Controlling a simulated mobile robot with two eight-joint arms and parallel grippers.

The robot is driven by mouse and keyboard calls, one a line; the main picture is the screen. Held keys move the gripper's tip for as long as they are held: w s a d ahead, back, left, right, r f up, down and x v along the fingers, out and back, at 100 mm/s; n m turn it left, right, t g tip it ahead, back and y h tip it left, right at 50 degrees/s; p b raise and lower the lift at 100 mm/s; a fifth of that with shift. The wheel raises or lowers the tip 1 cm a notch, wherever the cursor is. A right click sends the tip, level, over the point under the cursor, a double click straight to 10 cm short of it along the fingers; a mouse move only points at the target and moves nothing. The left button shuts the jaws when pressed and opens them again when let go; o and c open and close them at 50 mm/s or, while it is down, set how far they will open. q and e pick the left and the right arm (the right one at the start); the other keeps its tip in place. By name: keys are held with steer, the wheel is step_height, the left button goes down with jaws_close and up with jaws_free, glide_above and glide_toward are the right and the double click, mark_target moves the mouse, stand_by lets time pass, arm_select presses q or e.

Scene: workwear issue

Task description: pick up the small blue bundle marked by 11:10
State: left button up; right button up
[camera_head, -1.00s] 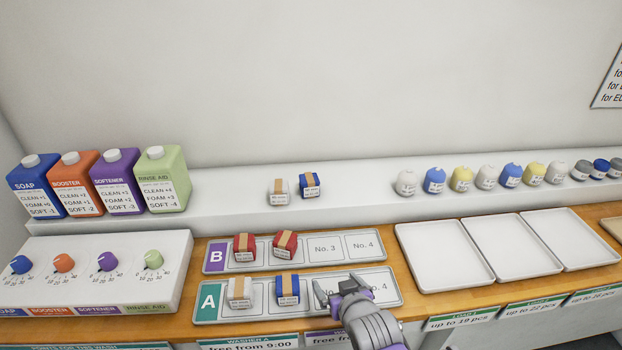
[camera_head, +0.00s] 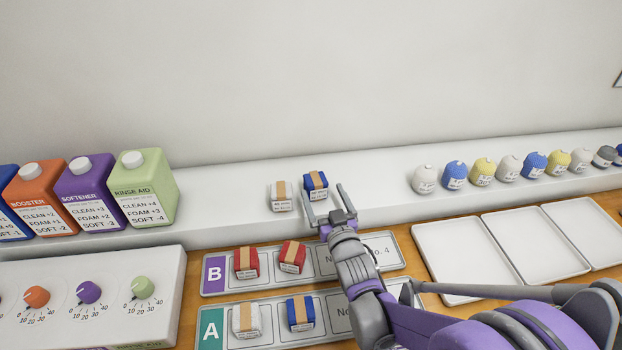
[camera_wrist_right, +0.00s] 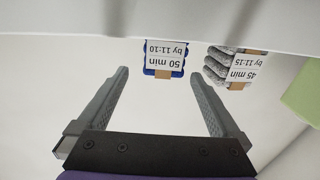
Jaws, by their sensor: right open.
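The small blue bundle (camera_head: 315,184) with a tan band sits on the white shelf. In the right wrist view the blue bundle (camera_wrist_right: 164,58) carries a label that reads "50 min by 11:10", seen upside down. My right gripper (camera_head: 325,205) is open and empty, just in front of the bundle. In the right wrist view the bundle lies beyond the fingertips, about in line with the gap between them. My left gripper is in neither view.
Board B (camera_head: 322,262) with two red bundles and board A (camera_head: 270,335) lie on the counter below. Bottles, including the green one (camera_head: 143,190), stand left. Round bundles line the shelf at right.

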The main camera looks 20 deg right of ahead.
mark_target(321, 187)
steer(key=w, duration=0.3)
steer(key=shift+w+d+r, duration=0.1)
steer(key=shift+w+d, duration=0.05)
steer(key=shift+d, duration=0.15)
steer(key=w, duration=0.4)
steer(key=w+p, duration=0.1)
steer(key=w, duration=0.1)
steer(key=shift+d+f, duration=0.15)
steer(key=shift+f, duration=0.15)
steer(key=shift+s, duration=0.15)
